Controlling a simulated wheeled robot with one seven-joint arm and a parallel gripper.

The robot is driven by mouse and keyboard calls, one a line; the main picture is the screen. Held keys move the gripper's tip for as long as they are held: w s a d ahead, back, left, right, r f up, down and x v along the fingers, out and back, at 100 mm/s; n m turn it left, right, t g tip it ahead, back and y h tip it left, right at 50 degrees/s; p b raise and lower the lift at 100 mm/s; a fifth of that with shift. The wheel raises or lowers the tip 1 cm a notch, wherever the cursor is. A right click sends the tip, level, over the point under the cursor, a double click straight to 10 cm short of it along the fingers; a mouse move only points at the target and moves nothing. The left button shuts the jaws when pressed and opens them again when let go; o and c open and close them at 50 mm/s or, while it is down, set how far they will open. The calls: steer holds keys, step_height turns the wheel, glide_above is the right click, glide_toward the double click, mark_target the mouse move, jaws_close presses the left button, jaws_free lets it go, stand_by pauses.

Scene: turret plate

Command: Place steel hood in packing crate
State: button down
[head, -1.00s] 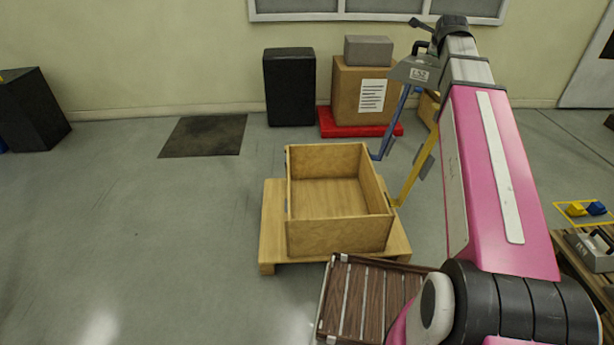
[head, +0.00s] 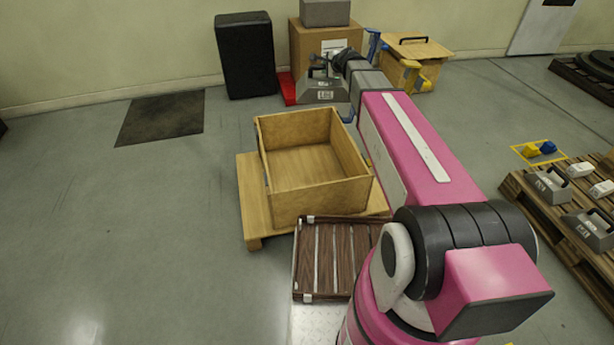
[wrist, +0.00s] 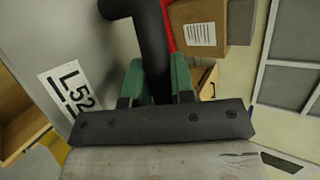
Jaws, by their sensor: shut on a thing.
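The steel hood (head: 322,91) is a grey, sloped housing with a label. It hangs in the air from my gripper (head: 327,66), just above the crate's far right corner in the head view. In the wrist view the hood (wrist: 50,45) shows its "L52" label, and my gripper's green fingers (wrist: 157,80) are shut around its black handle (wrist: 150,30). The packing crate (head: 322,202) is an open, empty-looking wooden box on a low pallet. A wooden corner at the wrist view's left edge is probably this crate (wrist: 12,110).
A slatted brown board (head: 335,262) lies before the crate. Behind stand a black box (head: 246,58), a cardboard box (head: 305,48) and a wooden chest (head: 418,50). Other grey hoods (head: 549,184) sit on a pallet at right.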

steer(key=s+a+f+n+y, duration=0.1)
steer(key=s+a+f, duration=0.3)
steer(key=f, duration=0.9)
steer(key=s+a+f+g, duration=0.1)
steer(key=s+a+f, duration=0.25)
steer(key=f, duration=0.95)
steer(key=s+a+f+n+y, duration=0.1)
steer(key=s+a+f, duration=0.3)
steer(key=f, duration=0.9)
steer(key=w+d+f, duration=0.4)
steer(key=w+f, duration=0.7)
steer(key=shift+f, duration=0.3)
steer(key=shift+w+d, duration=0.1)
steer(key=c, duration=1)
jaws_free()
steer(key=shift+f, duration=0.1)
